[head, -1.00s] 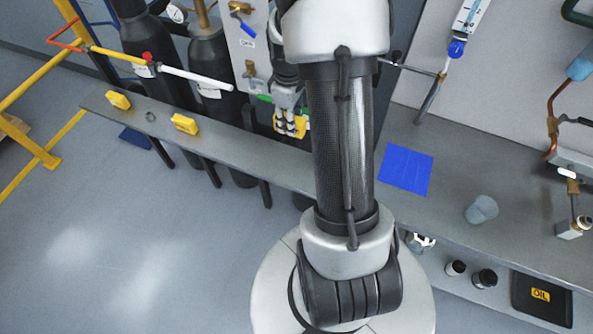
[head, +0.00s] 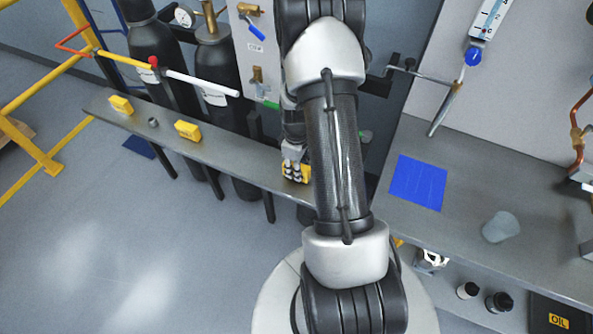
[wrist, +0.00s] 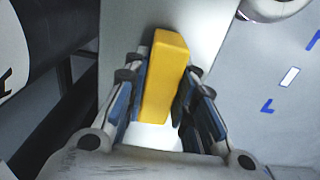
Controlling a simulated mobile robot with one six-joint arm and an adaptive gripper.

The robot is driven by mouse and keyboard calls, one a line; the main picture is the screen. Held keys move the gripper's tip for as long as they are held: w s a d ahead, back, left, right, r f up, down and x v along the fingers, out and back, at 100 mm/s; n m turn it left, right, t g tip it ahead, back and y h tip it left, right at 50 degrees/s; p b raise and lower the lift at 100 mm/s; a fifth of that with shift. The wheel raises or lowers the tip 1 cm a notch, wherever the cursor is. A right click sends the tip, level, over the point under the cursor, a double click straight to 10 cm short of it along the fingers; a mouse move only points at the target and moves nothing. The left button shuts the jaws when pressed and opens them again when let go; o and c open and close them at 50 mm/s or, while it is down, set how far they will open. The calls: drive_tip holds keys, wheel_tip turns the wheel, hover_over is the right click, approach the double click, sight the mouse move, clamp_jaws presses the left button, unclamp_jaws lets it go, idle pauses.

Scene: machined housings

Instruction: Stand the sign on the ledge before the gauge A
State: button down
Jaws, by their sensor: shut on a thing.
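My gripper (head: 296,170) is shut on a yellow block-like sign (wrist: 166,78). In the wrist view the sign stands lengthwise between the two fingers, with a grey surface behind it. In the head view the sign (head: 303,175) shows partly behind the fingers, at the long narrow grey ledge (head: 235,156). I cannot tell whether it touches the ledge. A round white gauge (head: 183,17) shows at the upper left, above the dark cylinders. Its letter is not readable, so I cannot tell whether it is gauge A.
A blue sheet (head: 418,183) and a grey cup (head: 501,227) are on the right bench.

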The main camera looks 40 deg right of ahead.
drive_tip(key=shift+f, duration=0.4)
drive_tip(key=shift+f, duration=0.2)
drive_tip(key=c, duration=1.3)
unclamp_jaws()
drive_tip(key=shift+r, duration=0.15)
